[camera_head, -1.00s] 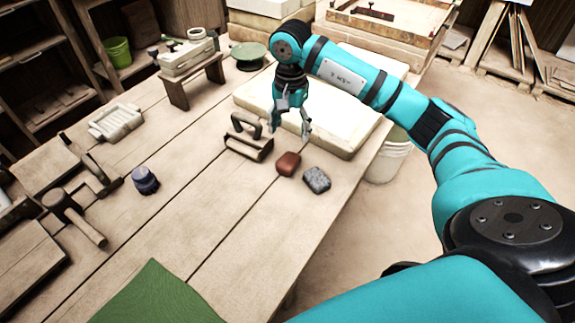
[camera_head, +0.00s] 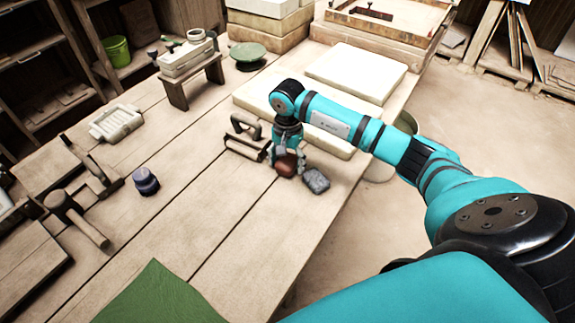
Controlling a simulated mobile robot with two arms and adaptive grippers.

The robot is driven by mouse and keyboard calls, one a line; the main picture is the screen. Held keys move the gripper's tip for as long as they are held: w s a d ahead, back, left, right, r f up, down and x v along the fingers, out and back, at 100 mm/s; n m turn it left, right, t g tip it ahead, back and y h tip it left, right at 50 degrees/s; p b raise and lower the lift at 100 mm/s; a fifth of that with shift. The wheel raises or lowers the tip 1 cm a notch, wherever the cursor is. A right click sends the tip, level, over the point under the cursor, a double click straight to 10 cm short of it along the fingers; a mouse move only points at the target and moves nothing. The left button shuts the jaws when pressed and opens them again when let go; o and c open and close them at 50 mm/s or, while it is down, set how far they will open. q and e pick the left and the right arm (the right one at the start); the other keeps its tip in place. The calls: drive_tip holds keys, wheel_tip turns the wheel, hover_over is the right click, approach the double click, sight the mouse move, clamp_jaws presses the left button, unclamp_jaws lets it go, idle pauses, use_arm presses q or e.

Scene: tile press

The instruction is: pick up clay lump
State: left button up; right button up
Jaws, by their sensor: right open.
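The clay lump (camera_head: 286,168) is a small reddish-brown block on the wooden table. My right gripper (camera_head: 287,163) points down over it, with its fingers on either side of the lump. The gripper is open, and its fingers and palm hide part of the lump. I cannot tell whether the fingers touch it. My left gripper is not in view.
A grey speckled block (camera_head: 316,180) lies close to the right of the lump. A roller tool with a handle (camera_head: 245,147) lies just to the left. A pale slab (camera_head: 250,97) is behind. A dark jar (camera_head: 145,181) and a green cloth (camera_head: 155,297) are farther left and front.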

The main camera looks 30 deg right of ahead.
drive_tip(key=shift+c, duration=0.5)
drive_tip(key=shift+r, duration=0.1)
drive_tip(key=c, duration=1.1)
